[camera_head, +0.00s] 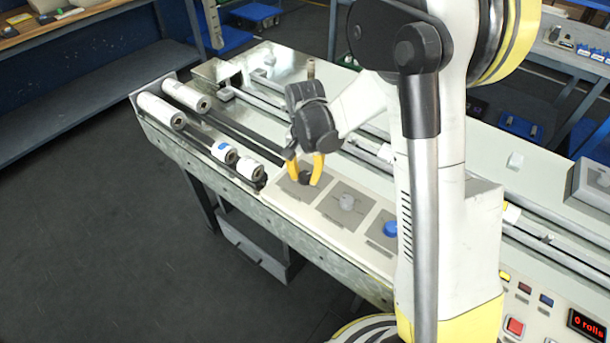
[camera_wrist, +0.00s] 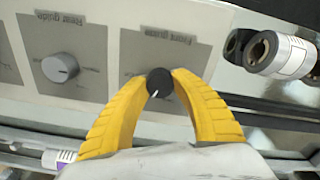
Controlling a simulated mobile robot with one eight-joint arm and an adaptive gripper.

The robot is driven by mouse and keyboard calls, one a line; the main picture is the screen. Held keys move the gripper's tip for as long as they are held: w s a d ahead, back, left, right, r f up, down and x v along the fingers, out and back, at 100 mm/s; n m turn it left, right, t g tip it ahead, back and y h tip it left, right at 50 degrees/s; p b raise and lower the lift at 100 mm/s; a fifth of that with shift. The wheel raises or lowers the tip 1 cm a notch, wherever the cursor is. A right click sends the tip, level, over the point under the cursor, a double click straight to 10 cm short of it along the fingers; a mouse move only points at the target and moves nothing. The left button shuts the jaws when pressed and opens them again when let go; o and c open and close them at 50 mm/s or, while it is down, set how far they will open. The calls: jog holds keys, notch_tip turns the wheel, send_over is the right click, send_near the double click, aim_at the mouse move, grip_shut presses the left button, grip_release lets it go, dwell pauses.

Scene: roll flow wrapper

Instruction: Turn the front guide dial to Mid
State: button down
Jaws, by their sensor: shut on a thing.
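The front guide dial (camera_wrist: 159,82) is a small black knob with a white pointer line, on a grey square plate labelled "Front guide" in the wrist view. My gripper (camera_wrist: 160,84) has its two yellow fingers closed around it from both sides. The white line points toward the lower left of the wrist picture. The position marks on the plate are hidden by my fingers or too small to read. In the head view my gripper (camera_head: 304,177) reaches down over the panel's left plate, and the dial (camera_head: 304,178) shows dark between the fingertips.
A grey rear guide dial (camera_wrist: 60,67) sits beside it, also seen in the head view (camera_head: 347,202). A blue knob (camera_head: 390,228) is further right on the panel.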

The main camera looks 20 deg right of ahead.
aim_at(305, 175)
jog(key=shift+m, duration=0.6)
jog(key=c, duration=1)
grip_release()
notch_tip(305, 175, up, 12)
